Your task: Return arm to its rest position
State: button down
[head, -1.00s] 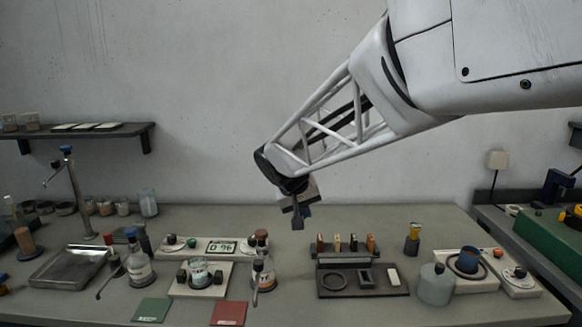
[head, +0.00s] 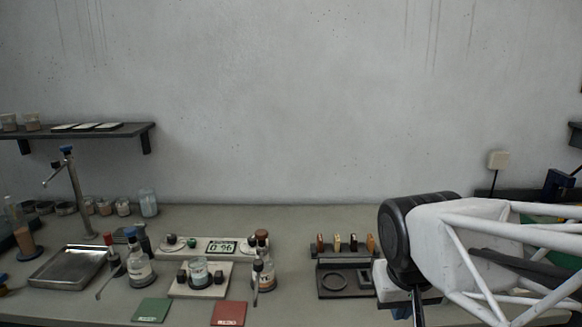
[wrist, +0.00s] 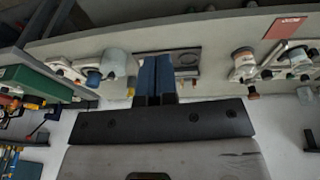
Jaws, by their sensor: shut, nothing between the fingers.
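My gripper shows in the wrist view (wrist: 156,78) with its two blue fingers side by side and touching, nothing between them. In the head view my arm comes in from the right edge. Its black wrist joint hangs over the right part of the bench (head: 330,215), in front of the right end of the black holder (head: 333,282). Only a thin dark part of the gripper shows below the wrist there, at the bottom edge; the fingertips are out of that picture.
A shelf (head: 85,130) hangs at left. The bench's back middle is clear.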

jog(key=s+f, duration=0.2)
jog(key=s, duration=0.3)
jog(key=shift+s+d+y, duration=0.3)
jog(key=shift+s+d, duration=0.05)
jog(key=shift+d, duration=0.05)
